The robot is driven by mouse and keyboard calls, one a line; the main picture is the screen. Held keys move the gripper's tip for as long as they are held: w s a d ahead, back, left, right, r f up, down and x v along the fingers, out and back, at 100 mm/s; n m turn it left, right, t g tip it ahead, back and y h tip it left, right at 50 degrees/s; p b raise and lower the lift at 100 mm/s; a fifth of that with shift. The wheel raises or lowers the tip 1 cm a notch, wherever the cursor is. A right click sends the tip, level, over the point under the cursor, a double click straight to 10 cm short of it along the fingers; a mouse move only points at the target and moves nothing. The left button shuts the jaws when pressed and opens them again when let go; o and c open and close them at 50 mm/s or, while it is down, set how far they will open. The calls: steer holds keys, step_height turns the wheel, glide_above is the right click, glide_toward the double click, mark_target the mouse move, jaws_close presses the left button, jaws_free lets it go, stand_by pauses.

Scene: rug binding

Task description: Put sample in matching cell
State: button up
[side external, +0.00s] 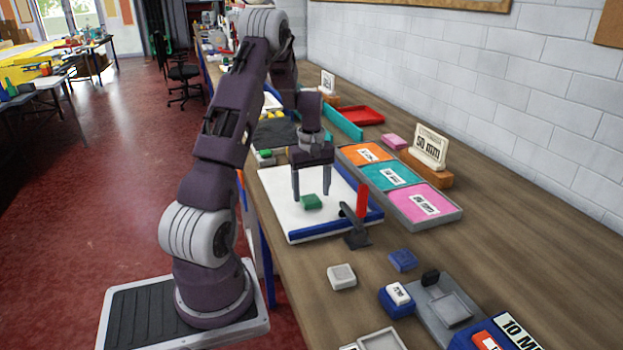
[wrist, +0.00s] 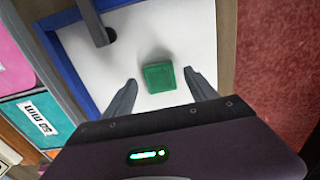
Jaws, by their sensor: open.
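A small green sample (side external: 312,202) lies on a white board (side external: 283,210) with blue edging. My gripper (side external: 311,194) is open above the board, its fingers pointing down around the sample's position. In the wrist view, the green sample (wrist: 159,77) lies between and slightly beyond the open fingertips, with a gap on each side. A grey tray holds three labelled cells in a row: orange (side external: 357,149), teal (side external: 378,183) and pink (side external: 408,212). The cells' small labels are hard to read. The tray is right of the board in the side view.
A red upright (side external: 362,199) and a dark stand (side external: 355,235) are at the board's right corner. Small blocks and grey holders (side external: 450,308) lie in front. Bare wood surrounds the pale block (side external: 341,276).

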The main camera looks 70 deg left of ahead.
mark_target(314, 201)
step_height(314, 201, up, 11)
steer(key=w+d+r+m+t, duration=0.1)
steer(key=d+r+m, duration=0.15)
steer(key=d, duration=0.35)
steer(key=w+d+r+m, duration=0.1)
steer(key=d+r+m, duration=0.1)
steer(key=d+r, duration=0.25)
steer(key=s+d+r+m+t, duration=0.1)
steer(key=s+d+m, duration=0.3)
steer(key=d, duration=0.6)
steer(key=s+d+r+m+t, duration=0.2)
steer(key=s+d+r+m, duration=0.2)
steer(key=d, duration=0.6)
steer(key=shift+s+d+m, duration=0.15)
steer(key=shift+s+m, duration=0.25)
steer(key=shift+m, duration=0.15)
steer(key=shift+o, duration=0.5)
steer(key=s+d+f+m+t, duration=0.1)
steer(key=s+d+f+m, duration=0.1)
steer(key=s+d+m, duration=0.2)
steer(key=shift+s+d+t, duration=0.2)
steer(key=shift+s+t, duration=0.1)
steer(key=shift+s, duration=0.95)
